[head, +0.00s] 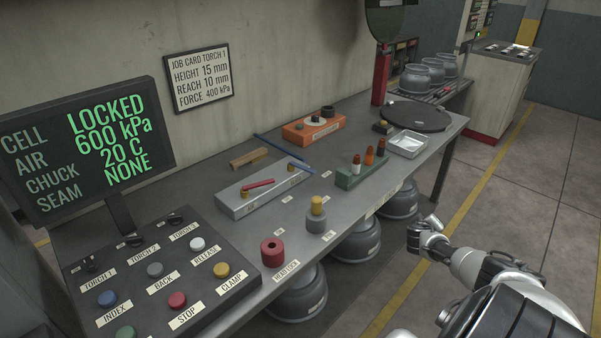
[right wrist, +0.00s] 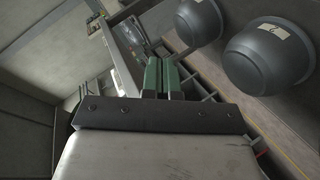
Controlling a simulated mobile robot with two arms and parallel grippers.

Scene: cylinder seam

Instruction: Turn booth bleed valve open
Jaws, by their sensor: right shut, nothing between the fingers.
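A long grey block (head: 275,188) on the bench carries a red lever (head: 258,184) lying flat along its top, with small brass fittings. It could be the bleed valve, but its labels are too small to read. My right gripper (head: 414,238) is off the bench's front edge, well to the right of the block, and touches nothing I can see. In the right wrist view its green fingers (right wrist: 161,77) are together and empty. My left gripper is out of view.
A control panel (head: 225,255) with buttons fills the near left. A red ring (head: 273,250), brass-topped post (head: 316,213), green rack (head: 350,178), orange block (head: 313,128) and tray (head: 407,144) stand on the bench. Grey vessels (head: 358,243) sit below it. The right-hand floor is open.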

